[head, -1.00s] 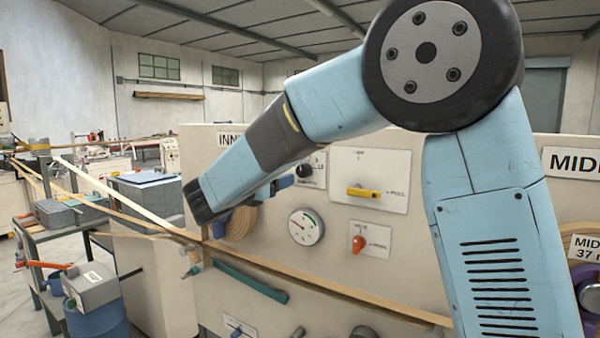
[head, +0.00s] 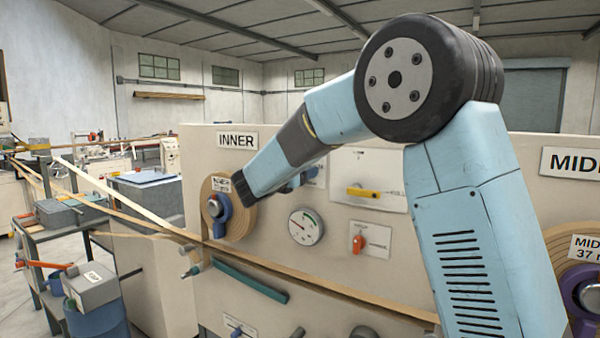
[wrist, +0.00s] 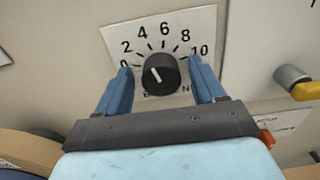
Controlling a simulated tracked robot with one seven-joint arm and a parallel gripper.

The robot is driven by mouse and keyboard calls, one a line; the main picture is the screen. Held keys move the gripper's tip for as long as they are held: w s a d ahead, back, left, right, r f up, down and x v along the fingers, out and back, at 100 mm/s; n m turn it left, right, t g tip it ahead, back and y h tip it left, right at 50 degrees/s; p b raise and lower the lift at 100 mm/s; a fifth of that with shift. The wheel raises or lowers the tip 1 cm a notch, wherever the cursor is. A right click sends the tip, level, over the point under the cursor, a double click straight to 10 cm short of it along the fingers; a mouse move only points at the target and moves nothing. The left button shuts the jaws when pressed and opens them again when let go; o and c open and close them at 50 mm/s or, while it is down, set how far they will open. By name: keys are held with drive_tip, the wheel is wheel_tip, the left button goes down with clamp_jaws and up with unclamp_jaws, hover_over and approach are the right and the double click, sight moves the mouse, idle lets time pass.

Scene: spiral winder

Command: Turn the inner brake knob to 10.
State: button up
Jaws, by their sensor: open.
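The inner brake knob (wrist: 160,74) is black and round, on a white plate with a scale from 0 to 10, in the wrist view. Its white pointer line leans up and left, roughly toward 4. My gripper (wrist: 160,67) is open, with one blue finger on each side of the knob in the picture. I see a gap on both sides and cannot tell how deep the fingers reach. In the head view my arm hides the knob, and only part of its plate (head: 318,176) and a bit of my gripper (head: 292,184) show.
A yellow handle (head: 363,192), a gauge (head: 305,227) and an orange knob (head: 359,243) sit close by on the panel. Brown strips run past below.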

drive_tip(key=c, duration=1.1)
drive_tip(key=shift+o, duration=0.2)
drive_tip(key=shift+m, duration=0.3)
drive_tip(key=shift+s+d+f+m, duration=0.1)
drive_tip(key=shift+f+m, duration=0.05)
drive_tip(key=shift+m, duration=4.15)
drive_tip(key=shift+d+f+m, duration=0.1)
drive_tip(key=shift+f+m, duration=0.05)
drive_tip(key=shift+m, duration=4.15)
drive_tip(key=shift+f, duration=0.1)
